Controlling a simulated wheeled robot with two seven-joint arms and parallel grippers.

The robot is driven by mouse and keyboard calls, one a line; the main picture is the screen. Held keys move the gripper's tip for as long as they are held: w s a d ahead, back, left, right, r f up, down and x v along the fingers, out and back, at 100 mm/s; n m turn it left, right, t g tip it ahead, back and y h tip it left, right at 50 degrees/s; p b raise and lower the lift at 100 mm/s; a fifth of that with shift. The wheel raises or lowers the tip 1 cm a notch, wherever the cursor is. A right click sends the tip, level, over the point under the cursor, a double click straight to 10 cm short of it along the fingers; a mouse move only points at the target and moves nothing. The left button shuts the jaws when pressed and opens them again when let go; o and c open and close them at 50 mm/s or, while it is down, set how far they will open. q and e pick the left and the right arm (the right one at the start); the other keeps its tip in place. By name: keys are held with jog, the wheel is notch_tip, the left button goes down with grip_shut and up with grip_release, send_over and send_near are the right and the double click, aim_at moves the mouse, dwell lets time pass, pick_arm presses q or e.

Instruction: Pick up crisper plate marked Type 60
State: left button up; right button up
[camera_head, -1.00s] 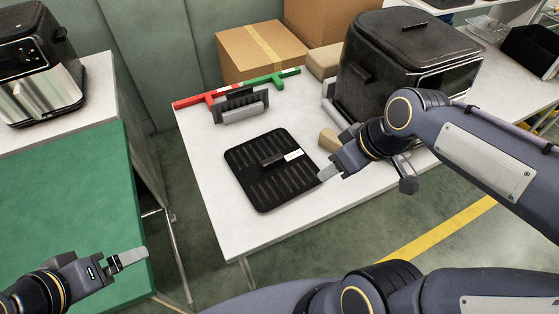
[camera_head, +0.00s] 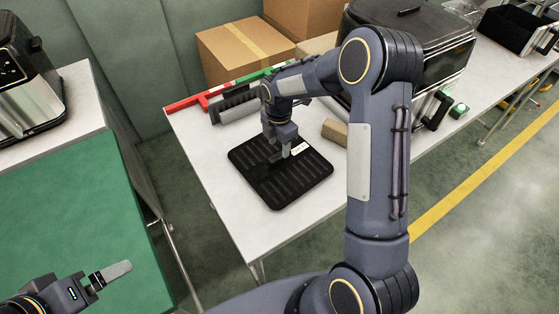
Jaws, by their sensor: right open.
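The black ribbed crisper plate (camera_head: 285,188) lies flat on the white table. A small white label (camera_head: 299,148) is on its raised handle, but its print is too small to read. My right gripper (camera_head: 281,155) points down over the middle of the plate, at the handle. It is open, with its fingers close to the handle, which they partly hide. I cannot tell whether they touch it. My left gripper (camera_head: 118,272) is at the lower left, over the green surface and away from the plate. I cannot tell whether its fingers are apart.
The white table (camera_head: 224,215) also holds a rack (camera_head: 234,106) beside a red and green strip (camera_head: 200,99). Cardboard boxes (camera_head: 243,52) stand behind. A black fryer (camera_head: 430,40) stands at the right, partly behind my arm. A green-topped surface (camera_head: 80,215) is at the left.

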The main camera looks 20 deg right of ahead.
aim_at(280, 154)
notch_tip(280, 154, down, 5)
jog(key=shift+s+f+p, duration=0.1)
jog(key=shift+f+p, duration=0.1)
jog(key=shift+p, duration=0.5)
jog(key=shift+c, duration=0.3)
grip_shut()
